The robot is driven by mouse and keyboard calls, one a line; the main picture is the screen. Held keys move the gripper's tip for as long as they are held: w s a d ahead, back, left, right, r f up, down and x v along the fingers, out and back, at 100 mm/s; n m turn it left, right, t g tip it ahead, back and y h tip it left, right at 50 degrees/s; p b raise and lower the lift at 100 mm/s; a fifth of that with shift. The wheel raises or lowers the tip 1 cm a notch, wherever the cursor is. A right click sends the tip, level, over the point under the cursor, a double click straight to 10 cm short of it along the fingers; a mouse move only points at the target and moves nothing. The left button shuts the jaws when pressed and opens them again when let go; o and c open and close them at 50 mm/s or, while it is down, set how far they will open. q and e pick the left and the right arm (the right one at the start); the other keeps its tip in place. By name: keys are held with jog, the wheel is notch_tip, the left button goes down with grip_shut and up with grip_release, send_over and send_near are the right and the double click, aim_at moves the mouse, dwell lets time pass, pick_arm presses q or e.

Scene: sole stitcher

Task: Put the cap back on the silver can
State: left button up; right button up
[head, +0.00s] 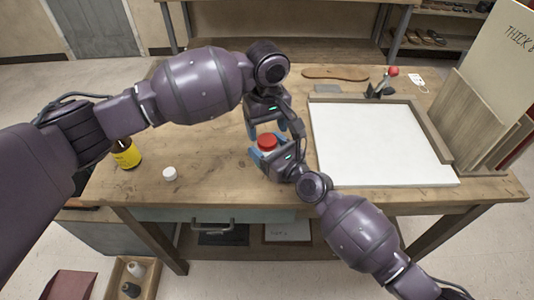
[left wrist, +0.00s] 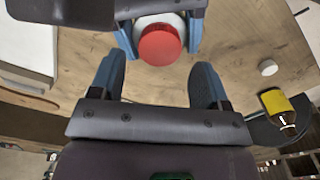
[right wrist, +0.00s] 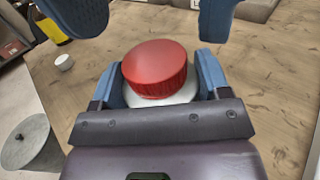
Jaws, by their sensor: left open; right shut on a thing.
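The can (head: 264,151) is pale, with a red cap (head: 267,141) on its top. In the right wrist view the cap (right wrist: 155,68) sits over the pale can (right wrist: 170,97) and looks slightly off to the left; I cannot tell whether it is fully seated. My right gripper (head: 268,152) is shut around the can's body, with a blue finger on either side. My left gripper (head: 274,128) is open and empty, close to the cap on its far side. In the left wrist view the cap (left wrist: 159,45) lies just beyond its spread fingertips, apart from them.
A dark bottle with a yellow label (head: 126,153) and a small white cap (head: 169,173) stand on the bench (head: 215,180) at left. A white board in a wooden frame (head: 375,145) lies at right. A shoe sole (head: 335,74) lies at the back.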

aim_at(267, 152)
pick_arm(q)
jog(key=shift+f, duration=1.35)
jog(key=c, duration=0.9)
jog(key=shift+m, duration=1.7)
jog(key=shift+c, duration=0.2)
jog(key=o, duration=1)
